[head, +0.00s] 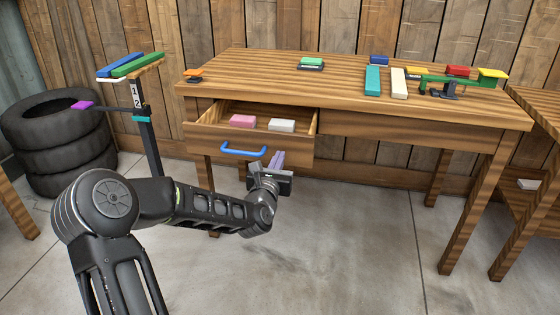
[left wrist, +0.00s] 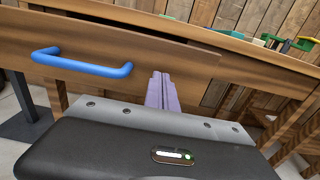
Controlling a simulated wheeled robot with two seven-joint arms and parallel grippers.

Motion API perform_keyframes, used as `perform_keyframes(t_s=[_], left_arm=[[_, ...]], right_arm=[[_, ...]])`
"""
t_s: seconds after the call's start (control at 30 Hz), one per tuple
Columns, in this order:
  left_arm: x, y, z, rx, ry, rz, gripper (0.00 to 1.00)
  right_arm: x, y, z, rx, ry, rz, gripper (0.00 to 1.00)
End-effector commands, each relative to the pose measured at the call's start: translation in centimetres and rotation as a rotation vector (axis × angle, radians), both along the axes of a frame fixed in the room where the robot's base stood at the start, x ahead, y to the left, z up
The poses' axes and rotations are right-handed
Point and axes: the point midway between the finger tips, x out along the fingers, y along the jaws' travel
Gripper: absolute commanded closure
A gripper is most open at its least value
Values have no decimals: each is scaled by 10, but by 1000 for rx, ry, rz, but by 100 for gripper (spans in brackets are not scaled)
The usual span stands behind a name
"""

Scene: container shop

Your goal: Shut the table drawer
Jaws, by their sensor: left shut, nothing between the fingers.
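The table drawer (head: 222,143) is pulled open from the left part of the wooden table (head: 340,101). It holds a pink block (head: 243,121) and a white block (head: 281,125). Its blue handle (head: 244,151) is on the front panel; the handle also shows at the upper left in the left wrist view (left wrist: 82,66). My left gripper (head: 277,160) is shut and empty, with purple fingers pointing up close to the right part of the drawer front. In the left wrist view the fingers (left wrist: 161,88) stand to the right of the handle, apart from it. Contact with the panel cannot be told. My right gripper is not in view.
Blocks, a green tool (head: 440,84) and other small items lie on the tabletop. A post stand (head: 148,130) with coloured bars is left of the table, before stacked tyres (head: 60,135). Another wooden table (head: 540,105) stands at the right. The floor in front is clear.

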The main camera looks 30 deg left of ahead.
Motion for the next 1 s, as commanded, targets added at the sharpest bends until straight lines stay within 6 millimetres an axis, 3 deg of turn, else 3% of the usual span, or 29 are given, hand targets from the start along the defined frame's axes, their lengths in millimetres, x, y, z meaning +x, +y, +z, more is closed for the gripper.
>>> perform_keyframes(t_s=[0.2, 0.67, 1.0], left_arm=[[13, 5, 0, 0, 1, 0, 100], [16, 6, 0, 0, 1, 0, 100], [49, 16, -3, -2, -2, 0, 100]], right_arm=[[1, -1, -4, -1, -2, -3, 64], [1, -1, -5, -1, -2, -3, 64], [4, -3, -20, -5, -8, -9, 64]])
